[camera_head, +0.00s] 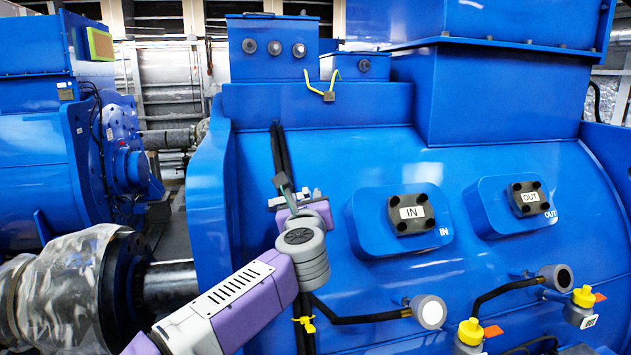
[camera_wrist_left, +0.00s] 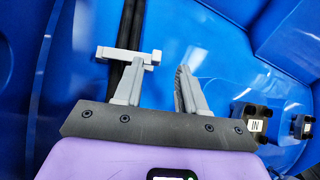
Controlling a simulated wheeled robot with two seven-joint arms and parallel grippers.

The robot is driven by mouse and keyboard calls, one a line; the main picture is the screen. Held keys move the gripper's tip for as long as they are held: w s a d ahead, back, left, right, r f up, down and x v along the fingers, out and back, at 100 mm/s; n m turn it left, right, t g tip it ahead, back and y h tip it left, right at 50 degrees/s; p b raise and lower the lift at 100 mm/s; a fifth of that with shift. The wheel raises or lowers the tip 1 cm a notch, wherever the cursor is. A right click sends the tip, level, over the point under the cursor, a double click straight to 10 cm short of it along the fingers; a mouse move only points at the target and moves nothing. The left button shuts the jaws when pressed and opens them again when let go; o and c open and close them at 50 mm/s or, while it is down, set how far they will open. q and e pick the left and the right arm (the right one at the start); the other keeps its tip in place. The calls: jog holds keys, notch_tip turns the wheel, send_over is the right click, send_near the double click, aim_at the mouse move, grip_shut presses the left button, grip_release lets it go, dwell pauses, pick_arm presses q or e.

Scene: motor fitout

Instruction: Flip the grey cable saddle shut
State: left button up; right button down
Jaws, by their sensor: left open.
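The grey cable saddle (camera_wrist_left: 112,53) shows in the left wrist view as a light grey bar with a raised end, at the black cables on the blue motor housing. In the head view a small part of the saddle (camera_head: 274,203) shows beside my left gripper (camera_head: 285,188). My left gripper also shows in the left wrist view (camera_wrist_left: 160,72), open, with its fingers apart and nothing between them. Its left finger overlaps the saddle in that view; I cannot tell whether they touch. The saddle's hinge and how far it is open are unclear. My right gripper is out of view.
Black cables (camera_head: 277,150) run down the motor face, with a yellow tie (camera_head: 304,323) lower down. The IN box (camera_head: 411,213) and OUT box (camera_head: 528,198) protrude to the right. A wrapped shaft coupling (camera_head: 70,290) stands at lower left.

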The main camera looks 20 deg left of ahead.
aim_at(305, 190)
pick_arm(q)
jog(key=p+x, duration=0.2)
jog(key=x, duration=0.4)
jog(key=shift+s+a+r, duration=0.1)
jog(key=shift+a, duration=0.1)
jog(key=shift+s, duration=0.1)
jog(key=c, duration=0.6)
grip_shut()
